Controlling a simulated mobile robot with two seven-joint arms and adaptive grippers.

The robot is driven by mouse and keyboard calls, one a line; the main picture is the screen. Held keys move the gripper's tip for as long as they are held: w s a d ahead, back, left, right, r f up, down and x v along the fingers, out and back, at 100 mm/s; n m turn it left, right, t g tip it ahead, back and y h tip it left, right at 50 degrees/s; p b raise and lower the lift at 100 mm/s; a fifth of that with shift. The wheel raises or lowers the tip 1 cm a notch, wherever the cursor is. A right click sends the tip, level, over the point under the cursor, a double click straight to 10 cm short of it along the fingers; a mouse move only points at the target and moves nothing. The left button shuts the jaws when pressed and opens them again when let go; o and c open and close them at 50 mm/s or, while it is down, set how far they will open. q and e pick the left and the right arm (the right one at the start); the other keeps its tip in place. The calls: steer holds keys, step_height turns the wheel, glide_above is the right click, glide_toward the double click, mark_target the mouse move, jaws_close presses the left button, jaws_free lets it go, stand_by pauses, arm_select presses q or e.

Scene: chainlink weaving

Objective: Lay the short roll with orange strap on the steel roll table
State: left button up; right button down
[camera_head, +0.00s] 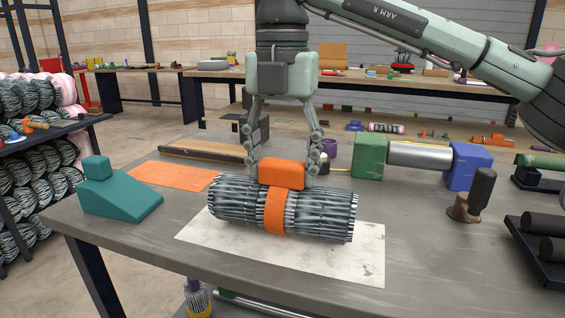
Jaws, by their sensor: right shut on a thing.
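The short roll (325,214) is a bundle of grey and black chainlink mesh with an orange strap (274,210) round its middle and an orange block (282,174) on top. My right gripper (283,178) comes down from above, its two fingers shut on either side of the orange block. The roll lies level over a pale stained sheet (330,263) on the grey steel table (420,235). Whether its underside touches the sheet is hard to tell. My left gripper is not in view.
A teal wedge block (120,195) and an orange sheet (173,176) are at the left. Green (370,156) and blue (467,166) blocks flank a metal cylinder (420,154) behind. A dark-handled tool (477,195) and a black tray (540,245) stand at the right.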

steer(key=shift+f+b, duration=0.45)
steer(key=shift+f, duration=0.1)
steer(key=shift+c, duration=1.9)
jaws_free()
steer(key=shift+f, duration=0.1)
step_height(320, 180, up, 12)
